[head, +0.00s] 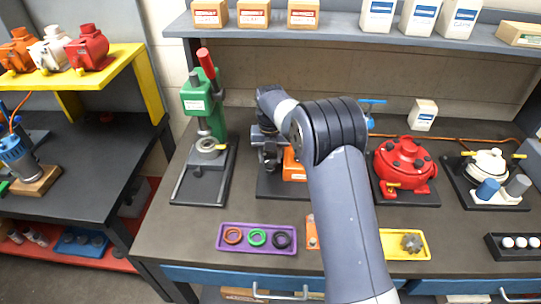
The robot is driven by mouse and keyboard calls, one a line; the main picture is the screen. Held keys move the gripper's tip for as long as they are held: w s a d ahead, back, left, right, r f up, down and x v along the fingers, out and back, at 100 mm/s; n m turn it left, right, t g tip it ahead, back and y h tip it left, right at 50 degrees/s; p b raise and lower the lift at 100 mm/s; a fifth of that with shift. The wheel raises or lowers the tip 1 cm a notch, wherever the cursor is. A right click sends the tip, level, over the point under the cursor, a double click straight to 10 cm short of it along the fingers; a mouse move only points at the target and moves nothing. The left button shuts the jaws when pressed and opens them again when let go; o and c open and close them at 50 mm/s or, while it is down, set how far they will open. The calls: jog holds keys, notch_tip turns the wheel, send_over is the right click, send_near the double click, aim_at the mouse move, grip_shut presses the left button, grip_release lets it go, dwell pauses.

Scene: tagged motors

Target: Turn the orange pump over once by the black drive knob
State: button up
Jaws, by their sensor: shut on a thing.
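The orange pump (293,170) sits on a dark base plate (283,194) in the middle of the bench in the head view. My arm hides most of it on the right. My gripper (268,158) reaches down at the pump's left side and is shut on the black drive knob there. The knob itself is mostly hidden by the dark fingers, so its turn angle cannot be told.
A green press (202,100) with a red handle stands left. A red pump (405,165) and a white pump (488,163) stand right. A purple tray (257,248) with rings and a yellow tray (420,255) lie in front. A shelf (340,33) with boxes runs behind.

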jog(key=shift+r+n, duration=0.1)
jog(key=shift+n, duration=0.5)
jog(key=o, duration=1)
